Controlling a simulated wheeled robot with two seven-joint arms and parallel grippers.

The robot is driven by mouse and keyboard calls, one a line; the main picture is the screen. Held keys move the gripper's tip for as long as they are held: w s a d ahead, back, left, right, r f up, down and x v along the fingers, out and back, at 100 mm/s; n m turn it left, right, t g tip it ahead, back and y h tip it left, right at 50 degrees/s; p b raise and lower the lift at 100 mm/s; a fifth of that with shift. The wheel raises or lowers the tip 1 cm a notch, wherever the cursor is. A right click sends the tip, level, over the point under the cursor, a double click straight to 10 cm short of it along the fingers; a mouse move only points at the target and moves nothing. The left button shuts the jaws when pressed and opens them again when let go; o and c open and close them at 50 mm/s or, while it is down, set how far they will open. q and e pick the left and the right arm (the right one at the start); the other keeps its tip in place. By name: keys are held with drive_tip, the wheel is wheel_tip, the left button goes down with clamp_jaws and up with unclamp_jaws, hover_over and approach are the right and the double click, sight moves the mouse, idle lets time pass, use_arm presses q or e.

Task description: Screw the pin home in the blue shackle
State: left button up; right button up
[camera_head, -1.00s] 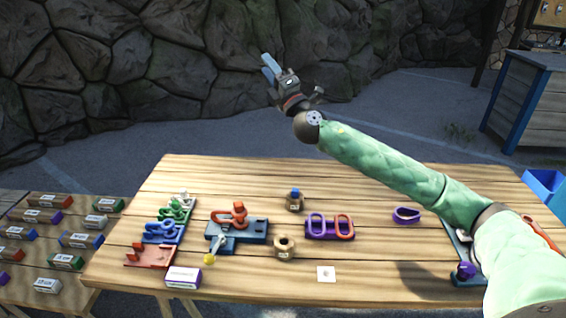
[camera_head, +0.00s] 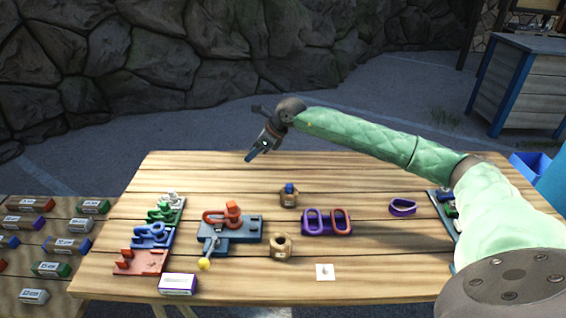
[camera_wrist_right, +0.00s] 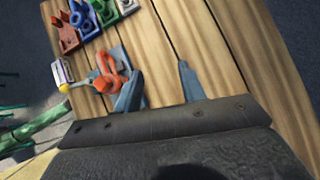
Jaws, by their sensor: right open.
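A blue shackle (camera_head: 152,231) lies in the blue section of a colour-coded rack at the table's left end. The blue section (camera_wrist_right: 82,20) also shows at the top left of the right wrist view. I cannot tell how its pin sits. A red-orange shackle (camera_head: 226,215) stands on a grey-blue fixture (camera_head: 245,232) with a yellow-knobbed bar (camera_head: 204,264). My right gripper (camera_head: 252,156) is open and empty, above the table's far edge, pointing down-left. In the right wrist view its fingers (camera_wrist_right: 158,88) are apart, with bare wood between them. My left gripper is not in view.
Two hex-shaped holders (camera_head: 281,246) stand mid-table, the far one with a blue top (camera_head: 289,188). A labelled box (camera_head: 178,284) sits at the front left. The table's far strip is bare.

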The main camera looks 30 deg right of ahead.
drive_tip(key=s+d+f+g+h, duration=0.2)
drive_tip(key=d+f+h, duration=0.1)
drive_tip(key=d, duration=0.1)
drive_tip(key=n+g+h, duration=0.1)
drive_tip(key=g+h, duration=0.2)
hover_over(289, 185)
drive_tip(key=shift+s+f, duration=0.1)
drive_tip(key=shift+f, duration=0.6)
drive_tip(key=shift+f+b, duration=0.3)
drive_tip(key=shift+f, duration=1.55)
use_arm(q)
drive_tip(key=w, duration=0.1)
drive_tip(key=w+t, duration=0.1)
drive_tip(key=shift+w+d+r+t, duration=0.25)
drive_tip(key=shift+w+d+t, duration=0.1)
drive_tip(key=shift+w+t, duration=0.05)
use_arm(e)
drive_tip(key=shift+f+b, duration=1.9)
drive_tip(key=shift+f, duration=0.45)
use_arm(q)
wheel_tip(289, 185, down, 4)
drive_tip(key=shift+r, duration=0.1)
